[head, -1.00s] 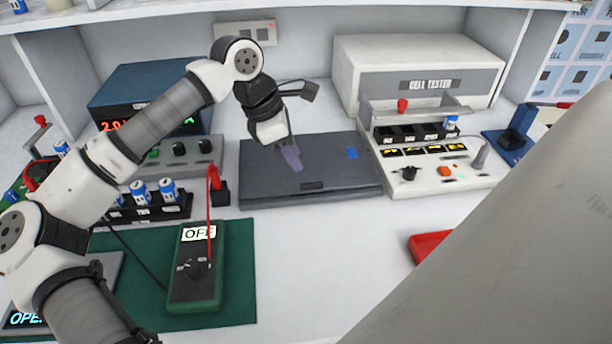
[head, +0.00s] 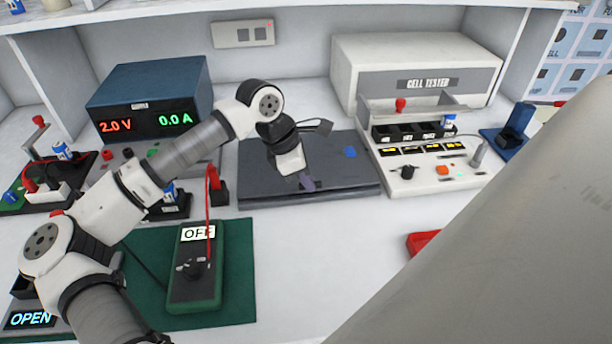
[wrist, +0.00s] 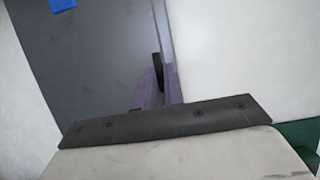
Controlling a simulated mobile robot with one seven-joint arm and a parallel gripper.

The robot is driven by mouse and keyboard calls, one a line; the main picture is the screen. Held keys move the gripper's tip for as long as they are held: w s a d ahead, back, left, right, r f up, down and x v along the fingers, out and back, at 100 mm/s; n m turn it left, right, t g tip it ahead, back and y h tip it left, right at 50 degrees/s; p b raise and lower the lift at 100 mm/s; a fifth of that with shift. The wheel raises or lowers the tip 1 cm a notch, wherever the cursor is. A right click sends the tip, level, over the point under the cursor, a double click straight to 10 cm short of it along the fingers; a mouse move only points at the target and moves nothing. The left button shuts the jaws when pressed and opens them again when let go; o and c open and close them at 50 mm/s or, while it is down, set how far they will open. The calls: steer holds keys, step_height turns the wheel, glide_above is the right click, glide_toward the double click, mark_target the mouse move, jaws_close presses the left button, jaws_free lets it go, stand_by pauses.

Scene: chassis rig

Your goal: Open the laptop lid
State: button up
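The laptop (head: 345,178) is a flat dark grey slab, lid closed, in the middle of the bench in the head view. A blue patch (head: 349,152) is on its lid. My gripper (head: 307,184) points down at the laptop's front edge, near the middle. In the wrist view the laptop (wrist: 95,65) fills the left side, and the purple fingers of my gripper (wrist: 160,88) are close together at its edge. A small black tab (wrist: 157,68) shows at the fingertips. I cannot tell whether the fingers touch or grip it.
A cell tester (head: 420,78) stands to the right of the laptop. A power supply (head: 150,100) is behind left. A green multimeter (head: 197,262) with a red lead lies front left on a green mat (head: 243,255). A red tray (head: 421,242) lies front right. Bench in front of the laptop is clear.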

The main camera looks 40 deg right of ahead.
jaws_close()
